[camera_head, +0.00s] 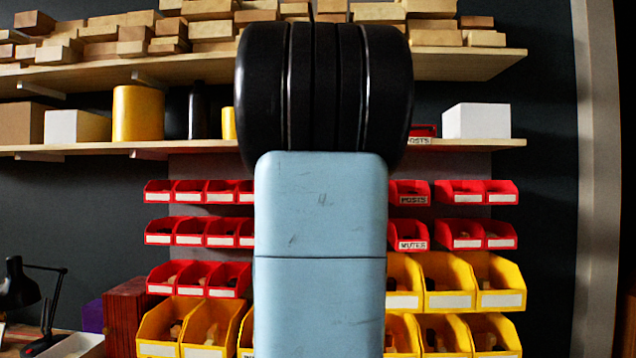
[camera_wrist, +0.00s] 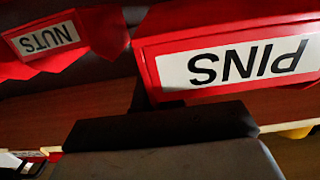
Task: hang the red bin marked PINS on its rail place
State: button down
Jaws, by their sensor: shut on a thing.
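The red bin marked PINS (camera_wrist: 240,65) fills the upper right of the wrist view, with its white label upside down. My gripper (camera_wrist: 160,123) shows as a dark bar right against the bin's edge and is shut on it. How far the fingers reach around the bin is hidden. In the head view my own arm covers the middle, so the gripper, the PINS bin and the middle of the rail rows are hidden. The rail place for PINS cannot be picked out.
A red NUTS bin (camera_wrist: 45,42) is close left in the wrist view. In the head view, red bins (camera_head: 207,233) and larger yellow bins (camera_head: 450,283) hang on both sides of my arm. A shelf (camera_head: 60,152) with boxes runs above. A black lamp (camera_head: 20,285) stands lower left.

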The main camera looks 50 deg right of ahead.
jog(key=shift+x, duration=2.15)
jog(key=shift+w+d+r, duration=0.1)
jog(key=shift+w+d, duration=0.15)
jog(key=shift+d, duration=0.15)
jog(key=shift+r, duration=0.15)
jog(key=shift+x, duration=1.6)
dwell(1.5)
jog(key=shift+f, duration=0.8)
dwell(0.7)
jog(key=c, duration=1.2)
grip_release()
jog(key=shift+o, duration=0.2)
